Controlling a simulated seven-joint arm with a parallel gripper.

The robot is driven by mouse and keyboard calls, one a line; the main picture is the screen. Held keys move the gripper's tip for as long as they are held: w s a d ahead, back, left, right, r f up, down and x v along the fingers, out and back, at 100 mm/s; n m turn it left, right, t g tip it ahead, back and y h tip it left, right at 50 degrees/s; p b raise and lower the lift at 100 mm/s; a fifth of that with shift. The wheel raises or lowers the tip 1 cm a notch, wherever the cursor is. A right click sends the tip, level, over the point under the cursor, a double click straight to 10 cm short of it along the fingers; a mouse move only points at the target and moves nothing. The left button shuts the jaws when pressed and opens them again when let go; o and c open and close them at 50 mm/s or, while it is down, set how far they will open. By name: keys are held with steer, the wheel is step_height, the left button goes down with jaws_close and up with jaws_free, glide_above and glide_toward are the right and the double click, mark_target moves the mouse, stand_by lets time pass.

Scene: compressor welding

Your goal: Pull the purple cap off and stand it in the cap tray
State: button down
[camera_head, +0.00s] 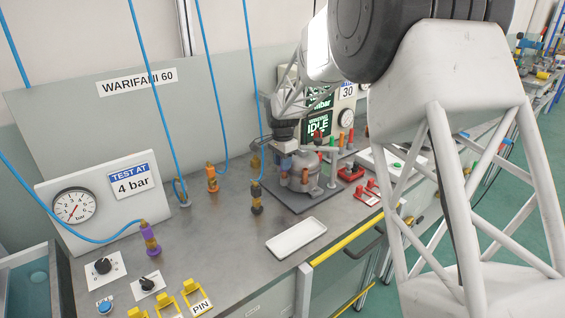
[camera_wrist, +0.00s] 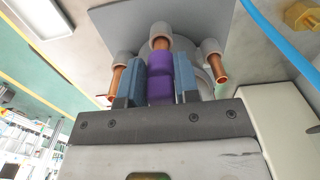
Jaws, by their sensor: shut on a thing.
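The purple cap (camera_wrist: 159,88) is upright in the wrist view, between the two blue fingers of my gripper (camera_wrist: 159,76). My gripper is shut on it. A copper tube (camera_wrist: 160,44) in a pale collar shows directly beyond the cap. I cannot tell whether the cap still sits on a tube end. In the head view my gripper (camera_head: 284,147) is over the left side of the grey compressor (camera_head: 306,178), and the cap cannot be made out there. An empty white tray (camera_head: 296,237) lies on the bench in front; it also shows in the wrist view (camera_wrist: 42,18).
The compressor stands on a dark plate (camera_head: 295,205). Two more copper tubes (camera_wrist: 113,82) (camera_wrist: 220,70) flank the cap. Red fixtures (camera_head: 373,193) stand to the right. Blue hoses (camera_head: 164,110) hang on the left, and a hose coupling (camera_head: 257,198) stands on the bench. The bench around the tray is clear.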

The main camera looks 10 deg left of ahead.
steer(key=shift+r, duration=0.5)
steer(key=shift+r, duration=1.8)
steer(key=shift+s, duration=0.15)
steer(key=s+d+f, duration=0.3)
steer(key=s+d, duration=0.1)
steer(key=s, duration=0.7)
steer(key=s+d+f, duration=0.3)
steer(key=s+d, duration=0.1)
steer(key=s, duration=0.8)
steer(key=s+d+f, duration=0.4)
steer(key=s, duration=0.8)
steer(key=shift+s, duration=0.25)
steer(key=shift+d, duration=0.1)
steer(key=w+a, duration=0.2)
steer(key=w, duration=0.3)
steer(key=w+a+f, duration=0.1)
steer(key=w, duration=0.4)
steer(key=w+a, duration=0.2)
steer(key=w, duration=0.3)
steer(key=shift+a+f, duration=0.3)
